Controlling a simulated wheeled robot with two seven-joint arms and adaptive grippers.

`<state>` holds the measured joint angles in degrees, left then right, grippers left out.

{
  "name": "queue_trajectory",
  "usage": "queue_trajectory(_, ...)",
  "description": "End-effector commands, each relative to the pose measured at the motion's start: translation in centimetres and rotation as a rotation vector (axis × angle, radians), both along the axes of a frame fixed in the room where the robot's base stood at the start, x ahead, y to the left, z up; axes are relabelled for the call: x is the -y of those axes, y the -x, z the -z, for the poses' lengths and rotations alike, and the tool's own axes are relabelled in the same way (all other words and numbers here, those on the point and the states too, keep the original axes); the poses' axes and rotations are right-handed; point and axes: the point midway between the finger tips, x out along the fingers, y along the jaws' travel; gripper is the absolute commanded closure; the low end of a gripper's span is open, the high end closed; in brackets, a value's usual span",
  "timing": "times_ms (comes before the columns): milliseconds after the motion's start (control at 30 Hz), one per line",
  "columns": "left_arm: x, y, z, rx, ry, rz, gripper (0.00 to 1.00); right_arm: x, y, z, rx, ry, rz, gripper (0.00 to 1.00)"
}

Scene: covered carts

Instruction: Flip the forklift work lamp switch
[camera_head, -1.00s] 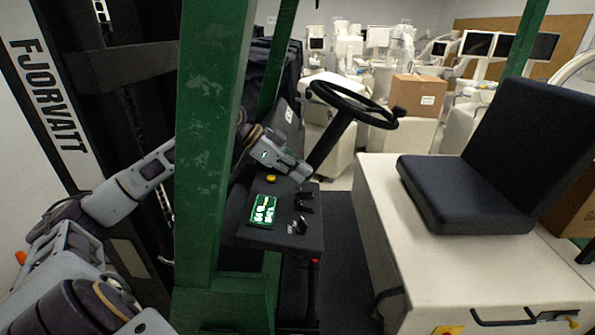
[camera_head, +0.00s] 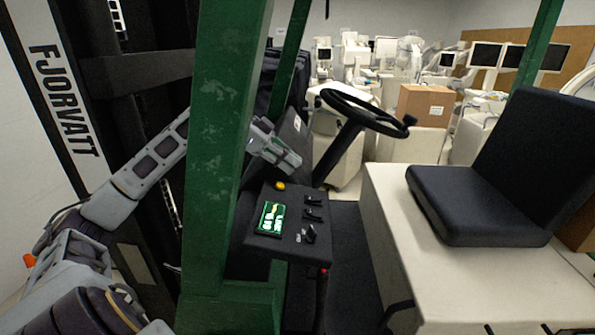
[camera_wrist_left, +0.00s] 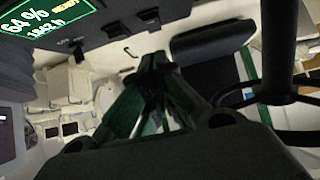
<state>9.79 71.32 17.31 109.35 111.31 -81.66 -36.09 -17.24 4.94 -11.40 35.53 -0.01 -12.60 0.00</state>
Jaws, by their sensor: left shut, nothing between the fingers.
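The forklift's black control panel (camera_head: 262,247) stands right of the green post in the head view. It carries several black controls: two at the right edge (camera_head: 313,207) and a toggle switch (camera_head: 309,233) beside a small white label near the front. The label is too small to read, so I cannot tell which is the lamp switch. My left gripper (camera_head: 292,163) is shut and empty, above the panel's rear edge and apart from the switches. Its fingers (camera_wrist_left: 155,90) show in the left wrist view, with the panel's underlit edge and switches (camera_wrist_left: 115,27) above. My right gripper is not in view.
The green post (camera_head: 215,150) hides part of my left arm. A lit green display (camera_head: 270,218) and yellow button (camera_head: 280,186) are on the panel. The steering wheel (camera_head: 345,100) rises behind it. A black seat (camera_head: 470,205) is at right, with floor between.

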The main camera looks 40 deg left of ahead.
Motion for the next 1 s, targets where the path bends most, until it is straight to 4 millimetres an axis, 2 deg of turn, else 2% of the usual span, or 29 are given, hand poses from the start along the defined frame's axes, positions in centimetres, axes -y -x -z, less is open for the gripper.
queue_trajectory(300, -2.1, 1.3, -1.7, 0.000, 0.001, -0.001, 1.00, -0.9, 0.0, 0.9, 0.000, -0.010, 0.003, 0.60)
queue_trajectory(700, -2.5, 1.6, -2.1, 0.000, 0.000, 0.000, 1.00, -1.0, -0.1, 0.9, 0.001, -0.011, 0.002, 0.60)
queue_trajectory(733, -2.5, 1.6, -2.0, 0.000, 0.000, 0.000, 1.00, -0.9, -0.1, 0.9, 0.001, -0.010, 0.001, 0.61)
queue_trajectory(800, -2.5, 1.5, -2.1, 0.000, 0.000, -0.002, 1.00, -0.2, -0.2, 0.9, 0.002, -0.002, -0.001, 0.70)
queue_trajectory(1000, -3.4, 0.8, -2.9, 0.024, -0.005, -0.052, 1.00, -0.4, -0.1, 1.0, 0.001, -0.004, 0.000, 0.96)
